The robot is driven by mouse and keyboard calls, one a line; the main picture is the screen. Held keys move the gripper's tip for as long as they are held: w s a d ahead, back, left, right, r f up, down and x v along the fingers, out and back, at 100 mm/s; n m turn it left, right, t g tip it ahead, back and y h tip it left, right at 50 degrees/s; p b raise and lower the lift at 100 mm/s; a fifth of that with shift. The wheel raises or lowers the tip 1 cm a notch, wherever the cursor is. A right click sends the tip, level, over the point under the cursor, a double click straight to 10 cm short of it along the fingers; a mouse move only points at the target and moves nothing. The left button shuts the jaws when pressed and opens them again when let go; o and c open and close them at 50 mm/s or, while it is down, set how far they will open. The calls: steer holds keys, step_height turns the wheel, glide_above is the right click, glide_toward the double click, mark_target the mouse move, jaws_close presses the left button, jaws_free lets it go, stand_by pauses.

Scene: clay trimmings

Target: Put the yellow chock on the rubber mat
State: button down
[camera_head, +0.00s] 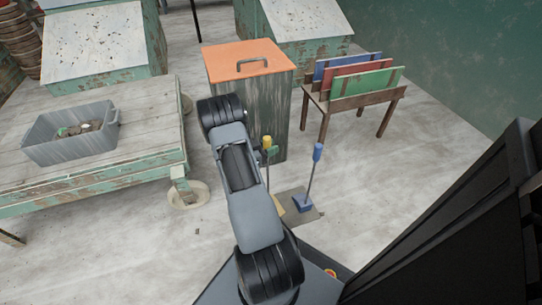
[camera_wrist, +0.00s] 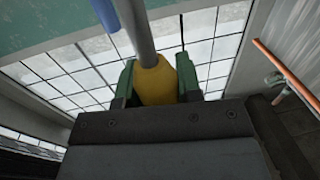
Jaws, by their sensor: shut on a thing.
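The yellow chock (camera_head: 279,206) shows as a small yellow piece beside my arm, at the left part of the dark rubber mat (camera_head: 316,215). My arm hides much of it, and I cannot tell whether it touches the mat. Its upright handle has a yellow grip (camera_head: 267,141), also seen in the wrist view (camera_wrist: 155,84) with a grey rod. My gripper (camera_head: 268,152) has green fingers, shut on the yellow grip from both sides in the wrist view (camera_wrist: 157,80).
A blue chock (camera_head: 303,204) with a tall blue-topped handle stands on the mat, right of the yellow one. A bin with an orange lid (camera_head: 250,56) stands behind. A wheeled table (camera_head: 150,150) with a grey tub (camera_head: 70,149) is at left.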

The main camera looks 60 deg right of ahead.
steer(key=shift+f+b, duration=0.6)
steer(key=shift+f, duration=0.95)
steer(key=shift+f, duration=0.2)
steer(key=c, duration=0.8)
jaws_free()
